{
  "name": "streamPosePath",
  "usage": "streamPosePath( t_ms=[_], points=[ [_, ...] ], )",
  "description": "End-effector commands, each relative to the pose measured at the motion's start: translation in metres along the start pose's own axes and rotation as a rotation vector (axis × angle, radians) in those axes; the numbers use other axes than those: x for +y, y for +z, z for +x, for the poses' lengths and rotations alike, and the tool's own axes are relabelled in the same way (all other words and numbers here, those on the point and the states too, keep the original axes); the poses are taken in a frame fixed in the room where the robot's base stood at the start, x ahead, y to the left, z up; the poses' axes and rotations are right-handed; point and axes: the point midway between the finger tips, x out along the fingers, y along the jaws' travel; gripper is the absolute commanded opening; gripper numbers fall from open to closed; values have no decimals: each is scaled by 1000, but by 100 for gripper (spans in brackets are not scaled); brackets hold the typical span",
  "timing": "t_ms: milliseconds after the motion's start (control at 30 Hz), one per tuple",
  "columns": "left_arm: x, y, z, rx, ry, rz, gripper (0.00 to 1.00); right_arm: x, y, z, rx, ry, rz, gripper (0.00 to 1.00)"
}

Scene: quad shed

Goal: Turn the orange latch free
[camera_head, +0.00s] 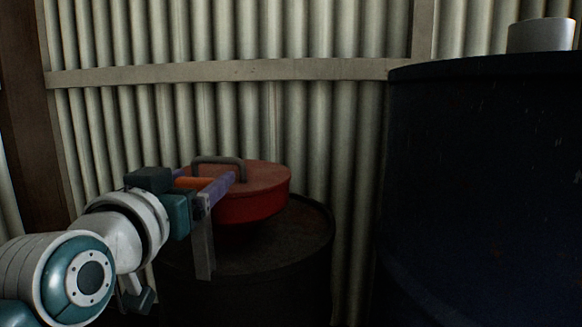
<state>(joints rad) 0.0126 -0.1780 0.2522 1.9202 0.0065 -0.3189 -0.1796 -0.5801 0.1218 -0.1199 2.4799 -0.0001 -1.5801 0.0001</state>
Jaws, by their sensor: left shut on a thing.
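A round red container (262,203) with a grey handle (222,160) on its lid stands on a dark barrel (285,250). The orange latch (190,183) shows as a short strip at the container's left side. My left gripper (217,188) reaches in from the left, with its purple fingers beside the orange strip. It is shut on the orange latch; the contact itself is partly hidden by the fingers and gripper body. A grey upright bar (203,245) hangs just below the fingers. My right gripper is not in view.
A large dark blue barrel (480,180) fills the right side, with a pale cylinder (540,35) on top. A corrugated wall (330,120) with a horizontal rail (230,71) stands close behind. A brown post (32,110) is at the far left.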

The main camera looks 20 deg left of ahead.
Motion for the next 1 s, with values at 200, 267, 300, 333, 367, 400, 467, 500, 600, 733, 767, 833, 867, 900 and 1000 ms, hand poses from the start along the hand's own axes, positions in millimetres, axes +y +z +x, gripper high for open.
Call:
streamPosePath(
  t_ms=[200,267,300,333,367,400,467,500,600,733,767,833,867,900,1000],
  points=[
    [-1,0,0,2,-1,3,82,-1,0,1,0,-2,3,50],
    [-1,0,0,2,-1,3,89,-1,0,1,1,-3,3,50],
    [-1,0,0,2,0,3,93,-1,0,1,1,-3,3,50],
    [-1,0,0,2,0,3,97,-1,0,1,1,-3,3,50],
    [-1,0,0,2,0,3,100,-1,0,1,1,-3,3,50],
    [0,0,0,2,0,3,100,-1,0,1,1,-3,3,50],
    [0,0,0,2,0,3,100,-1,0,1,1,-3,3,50],
    [0,0,0,2,0,3,100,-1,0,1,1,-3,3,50],
    [0,0,0,1,1,3,100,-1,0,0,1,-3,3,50],
    [0,-2,-9,0,1,3,100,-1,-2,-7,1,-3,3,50],
    [0,-2,-12,-1,1,3,100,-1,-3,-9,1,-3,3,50],
    [0,-3,-23,-3,1,3,100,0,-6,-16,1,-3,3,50],
    [0,-4,-28,-3,1,3,100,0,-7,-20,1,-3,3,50],
    [0,-3,-35,-4,1,3,100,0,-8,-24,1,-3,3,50],
    [0,-4,-54,-5,1,3,100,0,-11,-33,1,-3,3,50]
  ],
)
